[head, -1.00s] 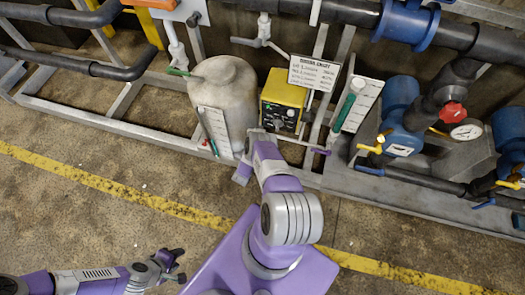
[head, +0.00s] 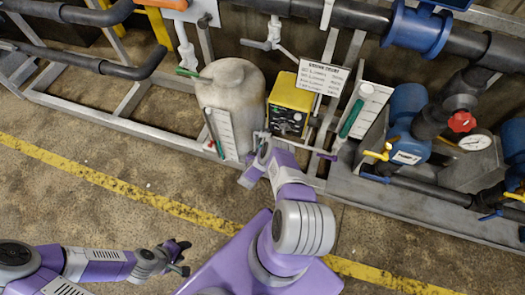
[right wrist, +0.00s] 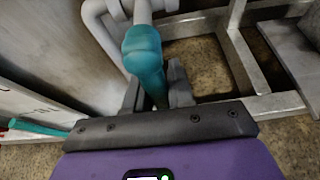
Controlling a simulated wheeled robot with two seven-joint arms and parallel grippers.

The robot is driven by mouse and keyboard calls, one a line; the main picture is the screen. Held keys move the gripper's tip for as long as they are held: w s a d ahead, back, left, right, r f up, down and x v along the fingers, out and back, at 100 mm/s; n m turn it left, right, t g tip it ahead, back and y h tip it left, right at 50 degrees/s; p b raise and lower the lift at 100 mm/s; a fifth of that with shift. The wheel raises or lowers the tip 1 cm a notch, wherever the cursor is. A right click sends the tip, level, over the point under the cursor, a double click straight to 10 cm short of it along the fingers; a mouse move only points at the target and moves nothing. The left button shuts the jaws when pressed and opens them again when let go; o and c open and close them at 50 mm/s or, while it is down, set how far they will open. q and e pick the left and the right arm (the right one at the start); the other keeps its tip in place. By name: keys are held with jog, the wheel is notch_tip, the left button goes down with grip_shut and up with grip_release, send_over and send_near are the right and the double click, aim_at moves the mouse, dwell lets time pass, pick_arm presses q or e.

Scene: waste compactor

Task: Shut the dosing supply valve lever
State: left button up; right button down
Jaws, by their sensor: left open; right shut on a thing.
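A teal-handled lever (right wrist: 146,62) on a white pipe fitting stands between the fingers of my right gripper (right wrist: 158,88) in the right wrist view. The gripper is shut on its lower part, and the fingers hide part of it. In the head view my right gripper (head: 254,168) is low in front of the pipe skid, between the pale tank and the yellow pump; the held lever cannot be made out there. My left gripper (head: 180,258) is open and empty over the floor at the lower left, well away from the skid.
The pale tank (head: 238,88) has a white scale and a green bar. The yellow dosing pump (head: 289,98) and a printed sign (head: 320,76) stand beside it. Blue pumps (head: 407,125) and a red knob (head: 462,122) are at right. The floor in front is clear.

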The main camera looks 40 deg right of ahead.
jog(key=c, duration=1.1)
grip_release()
jog(key=shift+o, duration=0.2)
jog(key=shift+a, duration=0.1)
jog(key=p+v, duration=0.3)
jog(key=v, duration=0.4)
jog(key=shift+a, duration=0.2)
jog(key=shift+r, duration=0.15)
